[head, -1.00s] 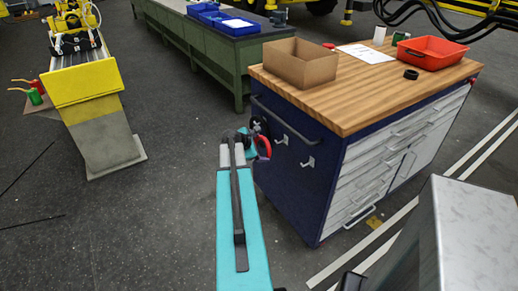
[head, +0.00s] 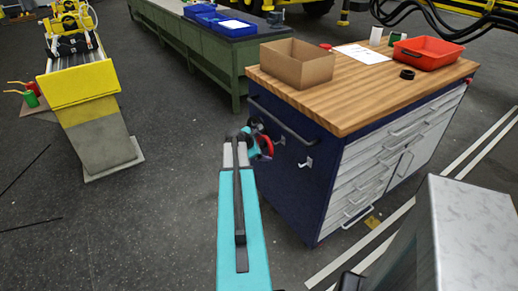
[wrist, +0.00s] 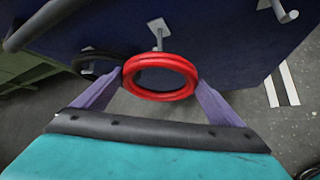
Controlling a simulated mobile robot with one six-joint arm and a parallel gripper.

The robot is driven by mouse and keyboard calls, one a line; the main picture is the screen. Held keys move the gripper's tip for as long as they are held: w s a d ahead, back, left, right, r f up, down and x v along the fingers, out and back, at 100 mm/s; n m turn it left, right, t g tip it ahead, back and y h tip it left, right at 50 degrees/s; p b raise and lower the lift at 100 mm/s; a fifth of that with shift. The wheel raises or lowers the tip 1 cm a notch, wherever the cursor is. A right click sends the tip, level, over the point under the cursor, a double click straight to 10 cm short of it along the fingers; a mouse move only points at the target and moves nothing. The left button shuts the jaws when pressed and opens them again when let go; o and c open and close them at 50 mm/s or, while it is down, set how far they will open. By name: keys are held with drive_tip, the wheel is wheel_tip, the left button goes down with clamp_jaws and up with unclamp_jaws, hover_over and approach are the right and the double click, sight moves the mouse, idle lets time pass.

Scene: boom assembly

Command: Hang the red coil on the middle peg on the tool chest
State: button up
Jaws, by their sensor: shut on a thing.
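My gripper (wrist: 160,80) is shut on the red coil (wrist: 160,94), with its two purple fingers at the coil's left and right sides. The middle peg (wrist: 157,30) on the tool chest's blue side panel (wrist: 215,35) shows just beyond the coil's far rim. I cannot tell whether coil and peg touch. In the head view the red coil (head: 267,147) is partly hidden by my gripper (head: 262,145), close to the tool chest (head: 290,185) and left of the middle peg (head: 280,139).
A black coil (wrist: 82,60) hangs on the left; the right peg (wrist: 285,11) is bare. A dark handle bar (wrist: 40,24) runs along the panel's upper edge. A cardboard box (head: 298,66) and red tray (head: 428,53) stand on the chest top. Floor left of the chest is clear.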

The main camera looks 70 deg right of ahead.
sight(275, 144)
drive_tip(key=shift+s+d+f, duration=0.35)
drive_tip(key=shift+s+d, duration=0.35)
drive_tip(key=shift+d, duration=0.35)
drive_tip(key=shift+s+d+f, duration=0.3)
drive_tip(key=shift+s+d, duration=0.35)
drive_tip(key=shift+d, duration=0.45)
drive_tip(key=shift+s+d+f, duration=0.35)
drive_tip(key=shift+s+d, duration=0.35)
drive_tip(key=shift+d, duration=0.35)
drive_tip(key=shift+d+f, duration=0.1)
drive_tip(key=shift+f, duration=0.35)
drive_tip(key=shift+f, duration=0.1)
drive_tip(key=o, duration=0.9)
drive_tip(key=shift+s, duration=0.1)
